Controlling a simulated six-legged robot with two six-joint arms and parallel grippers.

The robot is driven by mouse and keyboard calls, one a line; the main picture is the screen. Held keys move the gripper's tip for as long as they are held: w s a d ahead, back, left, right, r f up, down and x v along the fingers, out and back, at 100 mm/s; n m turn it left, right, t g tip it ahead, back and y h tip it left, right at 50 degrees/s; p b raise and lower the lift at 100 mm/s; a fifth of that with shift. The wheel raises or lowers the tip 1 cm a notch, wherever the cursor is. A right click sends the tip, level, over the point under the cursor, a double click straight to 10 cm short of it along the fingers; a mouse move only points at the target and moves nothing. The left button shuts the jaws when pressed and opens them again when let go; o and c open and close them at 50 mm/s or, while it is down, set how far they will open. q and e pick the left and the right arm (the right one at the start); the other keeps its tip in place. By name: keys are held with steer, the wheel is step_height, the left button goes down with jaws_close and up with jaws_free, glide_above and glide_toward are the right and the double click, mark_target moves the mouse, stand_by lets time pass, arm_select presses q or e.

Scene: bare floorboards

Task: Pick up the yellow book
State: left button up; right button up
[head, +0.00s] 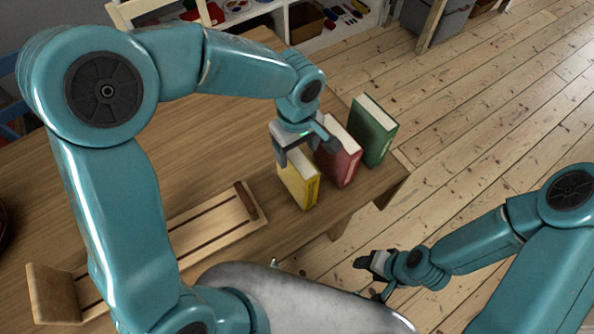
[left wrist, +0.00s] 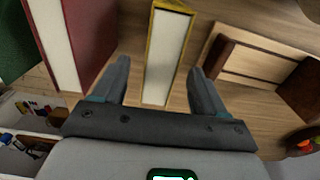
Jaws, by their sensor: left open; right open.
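The yellow book (head: 298,184) stands upright on the wooden table, at the left end of a row of three books. My left gripper (head: 296,155) is open just above it, partly hiding its top. In the left wrist view the yellow book (left wrist: 166,50) shows its pale page edge between the two open fingers of my left gripper (left wrist: 160,82), with a gap on each side. My right gripper (head: 374,278) is open and empty, low at the right, away from the books.
A red book (head: 345,166) and a green book (head: 375,128) stand to the right of the yellow one, near the table's edge. A wooden rack (head: 215,226) lies to the left. Low shelves (head: 335,30) with small objects stand behind; bare floorboards (head: 480,110) are at the right.

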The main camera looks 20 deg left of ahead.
mark_target(296, 156)
arm_select(q)
step_height(296, 156, down, 5)
steer(key=shift+w+p, duration=0.1)
steer(key=shift+p, duration=0.4)
steer(key=shift+s, duration=0.2)
steer(key=shift+r, duration=0.1)
jaws_close()
